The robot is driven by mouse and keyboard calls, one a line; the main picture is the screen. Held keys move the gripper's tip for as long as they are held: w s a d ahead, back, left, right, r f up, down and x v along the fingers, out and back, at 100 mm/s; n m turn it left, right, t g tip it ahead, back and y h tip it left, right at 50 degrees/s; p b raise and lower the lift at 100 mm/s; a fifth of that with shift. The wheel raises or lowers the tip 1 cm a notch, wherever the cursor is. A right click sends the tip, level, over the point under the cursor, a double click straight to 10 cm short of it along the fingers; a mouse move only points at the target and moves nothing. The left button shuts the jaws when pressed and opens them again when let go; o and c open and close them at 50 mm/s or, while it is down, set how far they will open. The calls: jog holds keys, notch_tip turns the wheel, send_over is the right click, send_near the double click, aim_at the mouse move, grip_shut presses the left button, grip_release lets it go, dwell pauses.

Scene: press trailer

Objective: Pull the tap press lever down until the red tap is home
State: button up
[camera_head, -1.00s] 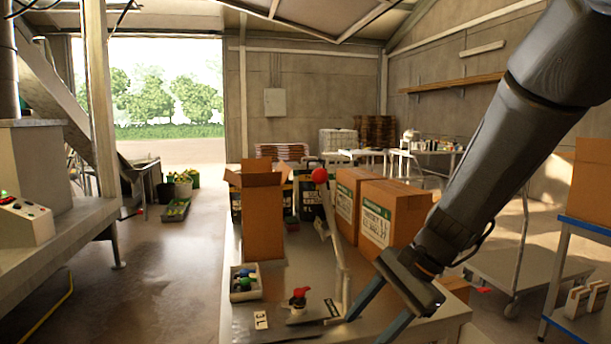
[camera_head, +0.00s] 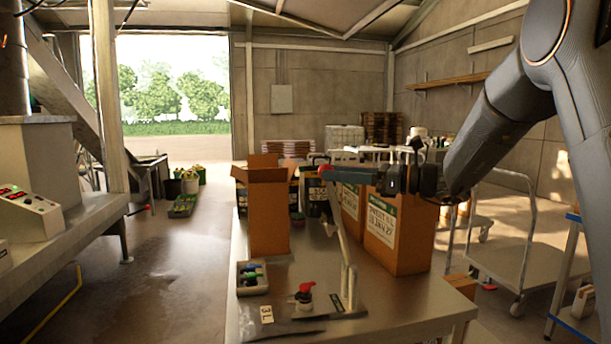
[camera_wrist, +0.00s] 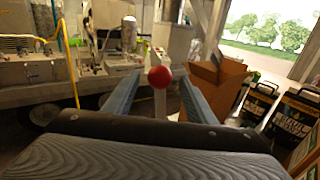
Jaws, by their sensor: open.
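The tap press stands on the metal table, with its lever (camera_head: 343,240) raised and leaning up to the left. The lever ends in a red ball knob (camera_head: 324,171). The knob also shows in the wrist view (camera_wrist: 160,77), between the two blue-grey fingers. My gripper (camera_head: 330,173) is open, level with the knob, with its fingers pointing left and on either side of it. I cannot tell whether a finger touches the knob. The red tap (camera_head: 305,289) sits upright at the press base, below and left of the lever.
An open cardboard box (camera_head: 270,215) stands left of the lever. Tall closed cartons (camera_head: 400,235) stand close behind and right, under my arm. A tray of coloured caps (camera_head: 252,278) and a 3L card (camera_head: 266,314) lie at the table's left. The front right tabletop is clear.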

jog(key=p+x, duration=0.2)
jog(key=x, duration=0.5)
jog(key=shift+a, duration=0.25)
jog(key=shift+w, duration=0.1)
grip_shut()
